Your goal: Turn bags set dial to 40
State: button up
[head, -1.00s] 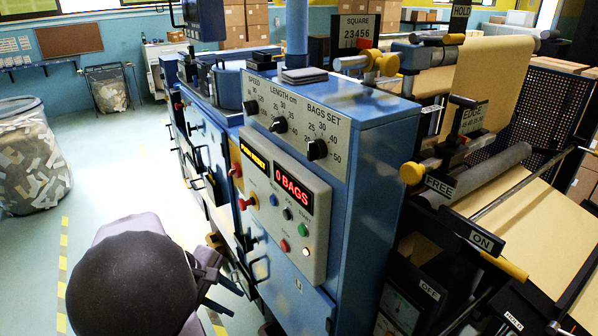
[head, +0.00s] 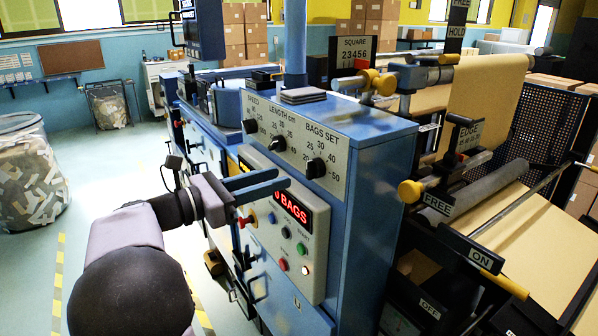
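The bags set dial (head: 316,167) is a black knob on the grey scale plate at the upper part of the blue machine, under the label BAGS SET. Numbers from 20 to 50 curve around it. Its exact pointer position is too small to read. My gripper (head: 283,178) is in front of the panel, left of the dial and apart from it. Its two blue-grey fingers point right with a gap between them, open and empty. They partly cover the display panel.
The length dial (head: 277,143) and speed dial (head: 249,126) sit left on the same plate. Below is a panel with a red BAGS display (head: 292,208), partly hidden, and several coloured buttons. A kraft paper web (head: 540,230) runs at right.

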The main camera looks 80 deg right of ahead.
aim_at(307, 170)
jog(key=p+x, duration=0.2)
jog(key=x, duration=0.3)
jog(key=shift+s+d+r+p, duration=0.1)
jog(key=shift+s+d+p, duration=0.15)
jog(key=shift+s+p, duration=0.1)
jog(key=shift+s+d, duration=0.45)
jog(key=shift+d, duration=0.1)
grip_shut()
